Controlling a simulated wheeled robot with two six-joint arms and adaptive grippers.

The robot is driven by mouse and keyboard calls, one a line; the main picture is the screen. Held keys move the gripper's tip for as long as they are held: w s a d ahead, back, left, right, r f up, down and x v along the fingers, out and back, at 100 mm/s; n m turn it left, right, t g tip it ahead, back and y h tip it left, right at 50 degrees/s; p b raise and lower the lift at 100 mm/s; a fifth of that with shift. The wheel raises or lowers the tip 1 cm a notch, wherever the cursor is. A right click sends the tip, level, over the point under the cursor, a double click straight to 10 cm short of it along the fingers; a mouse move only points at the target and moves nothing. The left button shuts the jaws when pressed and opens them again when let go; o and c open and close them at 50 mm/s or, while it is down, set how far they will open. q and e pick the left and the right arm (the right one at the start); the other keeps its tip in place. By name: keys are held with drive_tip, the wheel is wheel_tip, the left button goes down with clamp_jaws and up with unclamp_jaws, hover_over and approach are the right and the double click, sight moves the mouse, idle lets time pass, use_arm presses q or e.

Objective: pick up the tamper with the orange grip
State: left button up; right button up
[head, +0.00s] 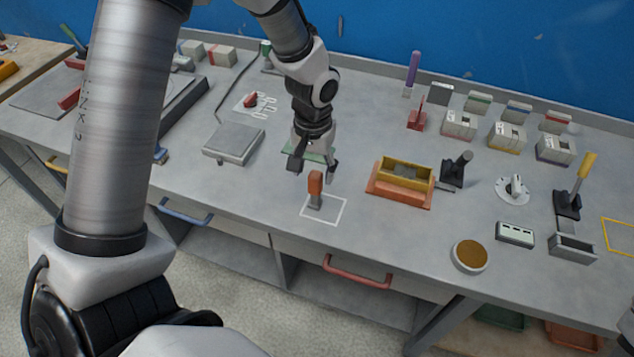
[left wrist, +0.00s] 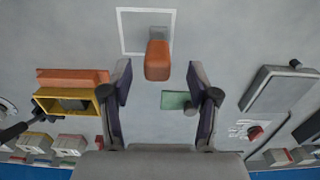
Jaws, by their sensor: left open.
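The tamper (head: 315,188) stands upright on the grey table, at the left part of a white square outline. It has an orange grip on top and a grey lower part. In the left wrist view its orange grip (left wrist: 158,62) shows just beyond the fingertips, between their lines. My left gripper (head: 312,168) is open and empty, just behind and above the tamper in the head view, with its fingers pointing down. It also shows in the left wrist view (left wrist: 157,78) with both fingers spread apart. My right gripper is not in view.
A yellow mould box on an orange base (head: 398,200) stands right of the tamper. A grey scale-like block (head: 234,143) lies to the left. A green plate (left wrist: 176,100) lies behind the gripper. A round brown-topped dish (head: 469,255) sits near the front edge. The table around the tamper is clear.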

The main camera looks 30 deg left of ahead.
sight(316, 174)
use_arm(q)
drive_tip(key=f, duration=0.3)
drive_tip(key=shift+w+d+f, duration=0.1)
drive_tip(key=shift+w+f, duration=0.15)
drive_tip(key=shift+w, duration=0.1)
drive_tip(key=shift+w+f, duration=0.1)
drive_tip(key=shift+w, duration=0.1)
drive_tip(key=shift+s+r, duration=0.25)
drive_tip(key=shift+s, duration=0.2)
clamp_jaws()
drive_tip(key=shift+w, duration=0.1)
